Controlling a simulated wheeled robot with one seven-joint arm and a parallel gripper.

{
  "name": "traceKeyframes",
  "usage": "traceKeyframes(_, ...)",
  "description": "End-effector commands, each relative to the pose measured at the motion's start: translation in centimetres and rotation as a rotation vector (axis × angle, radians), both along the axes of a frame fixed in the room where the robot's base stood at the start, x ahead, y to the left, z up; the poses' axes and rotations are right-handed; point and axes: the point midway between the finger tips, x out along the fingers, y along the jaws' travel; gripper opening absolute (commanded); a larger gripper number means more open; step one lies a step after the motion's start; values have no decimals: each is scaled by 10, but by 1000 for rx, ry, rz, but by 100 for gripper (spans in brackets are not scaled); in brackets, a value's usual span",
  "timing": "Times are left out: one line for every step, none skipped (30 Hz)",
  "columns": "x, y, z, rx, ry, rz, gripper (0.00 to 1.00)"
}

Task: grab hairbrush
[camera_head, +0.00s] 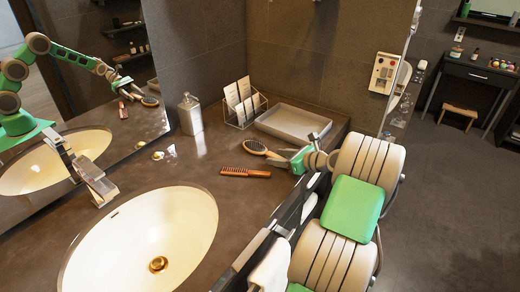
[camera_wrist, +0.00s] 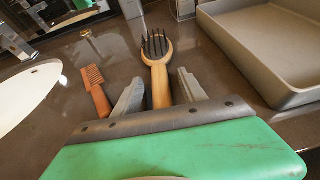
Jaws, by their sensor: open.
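The hairbrush (camera_head: 256,147) lies on the dark counter, in front of the grey tray. It has a wooden handle and a dark bristle head. In the wrist view the hairbrush (camera_wrist: 160,80) points away from me, its handle running back between the two fingers. My gripper (camera_head: 291,158) is at the handle end of the brush in the head view. In the wrist view my gripper (camera_wrist: 160,92) is open, with one finger on each side of the handle. The handle's near end is hidden behind the gripper body. I cannot tell whether a finger touches it.
A brown comb (camera_head: 245,172) lies just left of the brush, close to the left finger in the wrist view. A grey tray (camera_head: 290,121), a wire card holder (camera_head: 241,107) and a soap dispenser (camera_head: 190,115) stand behind. The sink (camera_head: 145,240) is at the left.

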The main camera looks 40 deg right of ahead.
Motion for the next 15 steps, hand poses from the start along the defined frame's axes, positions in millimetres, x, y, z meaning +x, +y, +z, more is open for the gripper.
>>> traceKeyframes(-1,-1,0,0,0,-1,49)
traceKeyframes(-1,-1,0,1,0,-1,48)
traceKeyframes(-1,-1,0,1,0,-1,45)
traceKeyframes(-1,-1,0,1,0,-1,43)
traceKeyframes(-1,-1,0,1,0,-1,40)
traceKeyframes(-1,-1,0,1,0,-1,37)
traceKeyframes(-1,-1,0,1,0,-1,34)
traceKeyframes(-1,-1,0,1,0,-1,32)
traceKeyframes(-1,-1,0,1,0,-1,29)
traceKeyframes(-1,-1,0,1,0,-1,26)
traceKeyframes(-1,-1,0,1,0,-1,24)
traceKeyframes(-1,-1,0,1,0,-1,20)
traceKeyframes(-1,-1,0,1,0,-1,18)
traceKeyframes(-1,-1,0,1,0,-1,16)
traceKeyframes(-1,-1,0,1,0,-1,12)
